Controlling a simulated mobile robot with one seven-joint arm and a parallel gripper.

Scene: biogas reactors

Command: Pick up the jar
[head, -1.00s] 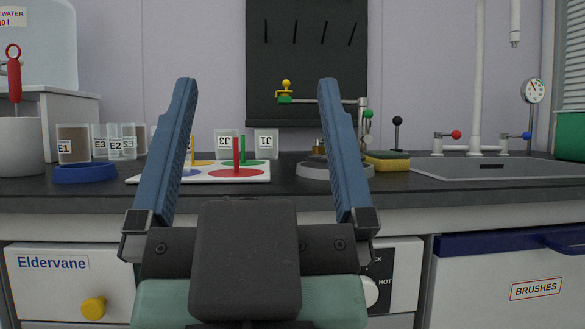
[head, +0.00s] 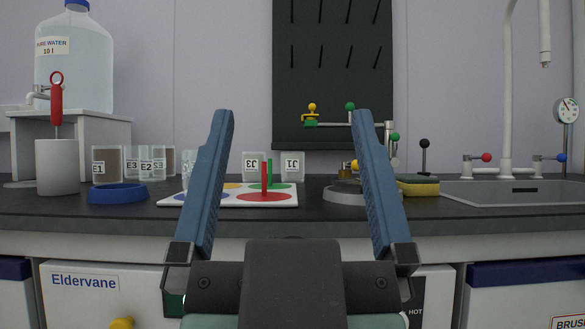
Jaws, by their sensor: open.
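Several clear, straight-sided labelled jars stand on the dark bench, and I cannot tell which one the task means. A brown-filled jar marked E1 (head: 108,164) is at the left. Clear jars E3 (head: 132,164) and E2 (head: 146,164) stand close beside it, with others partly hidden behind. Two pale jars, J3 (head: 253,167) and J1 (head: 292,167), stand behind the coloured board. Another clear vessel is partly hidden by my left finger. My gripper (head: 292,114) is open and empty in front of the bench, its blue fingers pointing up and forward, with J3 and J1 seen between them.
A white board (head: 172,201) with coloured circles and upright pegs lies in front. A blue ring (head: 118,194) and grey pot (head: 57,167) are left, below a water bottle (head: 75,65). A sponge (head: 418,187), taps and a sink (head: 500,194) are right.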

